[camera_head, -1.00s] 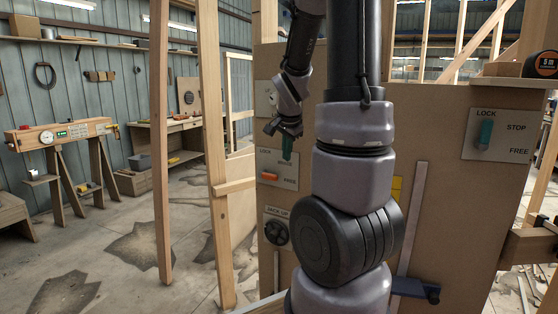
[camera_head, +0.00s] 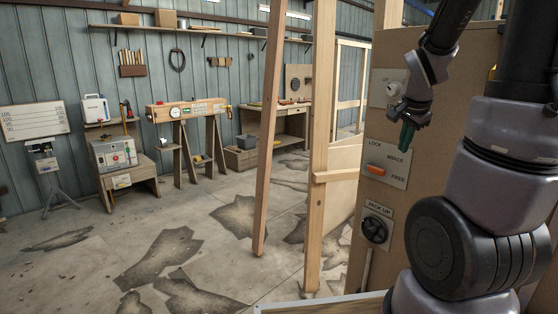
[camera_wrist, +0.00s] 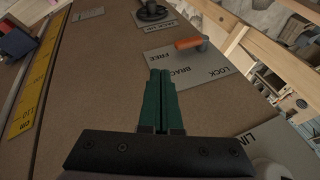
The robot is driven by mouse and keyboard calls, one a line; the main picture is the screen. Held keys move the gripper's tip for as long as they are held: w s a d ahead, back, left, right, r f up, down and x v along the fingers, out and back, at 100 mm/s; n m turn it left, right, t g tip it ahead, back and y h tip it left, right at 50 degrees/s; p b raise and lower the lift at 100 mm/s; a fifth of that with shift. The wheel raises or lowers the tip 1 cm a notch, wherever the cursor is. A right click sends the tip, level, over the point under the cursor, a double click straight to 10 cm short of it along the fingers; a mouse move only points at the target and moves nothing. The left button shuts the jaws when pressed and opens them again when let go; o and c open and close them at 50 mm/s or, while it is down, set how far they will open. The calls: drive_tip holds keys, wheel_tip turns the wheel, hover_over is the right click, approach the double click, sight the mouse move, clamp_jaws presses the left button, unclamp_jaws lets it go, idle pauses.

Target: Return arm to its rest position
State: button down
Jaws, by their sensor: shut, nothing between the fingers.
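My gripper (camera_head: 406,136) hangs at the right of the head view, fingers pointing down, in front of the upright brown panel (camera_head: 452,150). In the wrist view its green fingers (camera_wrist: 161,75) are shut together with nothing between them. Just below it in the head view is a plate with an orange lever (camera_head: 375,170), marked LOCK, BRACE and FREE. The orange lever also shows in the wrist view (camera_wrist: 190,42), beyond the fingertips and apart from them. My arm covers much of the right side of the head view.
A black JACK UP handwheel (camera_head: 375,230) sits low on the panel. Timber posts (camera_head: 318,150) stand left of it. A sawhorse bench (camera_head: 187,110), a cart with a box (camera_head: 115,153) and a whiteboard (camera_head: 35,119) stand farther left. The cracked concrete floor between is open.

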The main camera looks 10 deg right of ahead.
drive_tip(key=s+a+r+n+t+y, duration=0.1)
drive_tip(key=s+a+r+n+y, duration=0.1)
drive_tip(key=s+a+r+n, duration=0.3)
drive_tip(key=s+a+r+n+y, duration=0.2)
drive_tip(key=s+a+r+n, duration=0.3)
drive_tip(key=a, duration=0.7)
drive_tip(key=s+r, duration=0.2)
drive_tip(key=s, duration=0.2)
drive_tip(key=shift+s+a+t, duration=0.2)
drive_tip(key=shift+a+t, duration=0.2)
